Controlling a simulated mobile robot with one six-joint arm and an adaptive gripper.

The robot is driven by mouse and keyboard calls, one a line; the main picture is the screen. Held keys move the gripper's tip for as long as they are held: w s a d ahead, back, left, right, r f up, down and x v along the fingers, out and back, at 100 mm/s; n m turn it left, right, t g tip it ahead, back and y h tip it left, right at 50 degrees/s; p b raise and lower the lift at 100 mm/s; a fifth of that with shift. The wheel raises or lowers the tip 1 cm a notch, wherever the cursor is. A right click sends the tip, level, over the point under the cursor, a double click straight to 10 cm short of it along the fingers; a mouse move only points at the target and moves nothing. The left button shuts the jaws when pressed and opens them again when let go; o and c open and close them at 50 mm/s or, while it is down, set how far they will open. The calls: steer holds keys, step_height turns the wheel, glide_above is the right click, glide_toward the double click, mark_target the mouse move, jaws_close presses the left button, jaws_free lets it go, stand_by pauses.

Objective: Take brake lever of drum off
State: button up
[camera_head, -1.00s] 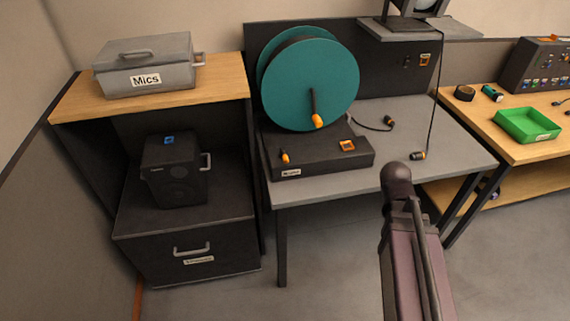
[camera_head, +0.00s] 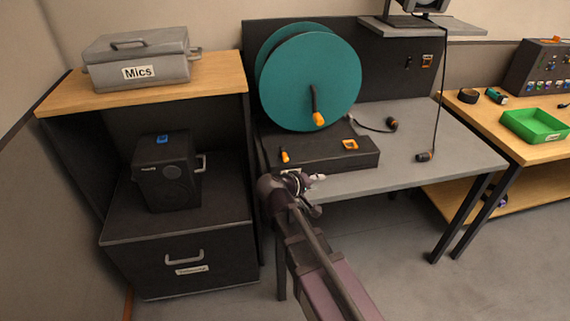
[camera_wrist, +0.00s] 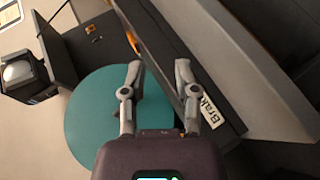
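The teal drum (camera_head: 308,75) stands upright on a black base (camera_head: 325,158) on the grey bench. The brake lever (camera_head: 284,155) is a short orange-tipped stick at the left of the base, above a white label. A black crank with an orange knob (camera_head: 318,118) is on the drum's face. My gripper (camera_head: 308,190) is in front of the base's front edge, below and right of the lever, touching nothing visible. In the wrist view its fingers (camera_wrist: 159,72) are apart and empty, with the drum (camera_wrist: 85,125) and brake label (camera_wrist: 208,108) beyond. I cannot make out the lever there.
Cable ends (camera_head: 391,124) lie on the bench (camera_head: 440,150). A black speaker (camera_head: 166,172) and a grey Mics case (camera_head: 137,60) are left. A green tray (camera_head: 534,125) is right.

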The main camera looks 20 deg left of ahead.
mark_target(285, 155)
steer(key=s+a+r+n+t+y+b, duration=0.1)
steer(key=s+a+n+t, duration=0.1)
steer(key=a, duration=0.5)
steer(key=s+a+r+n+t+y+b, duration=0.1)
steer(key=s+a+n+t+b, duration=0.1)
steer(key=a, duration=0.6)
steer(key=shift+s+a+t+y, duration=0.3)
steer(key=shift+s+t, duration=0.2)
steer(key=shift+s, duration=0.1)
steer(key=shift+w+f, duration=0.1)
steer(key=shift+w, duration=0.05)
steer(key=b+x, duration=0.2)
steer(key=x, duration=1.1)
steer(key=shift+w+d, duration=0.15)
steer(key=shift+w, duration=0.1)
jaws_close()
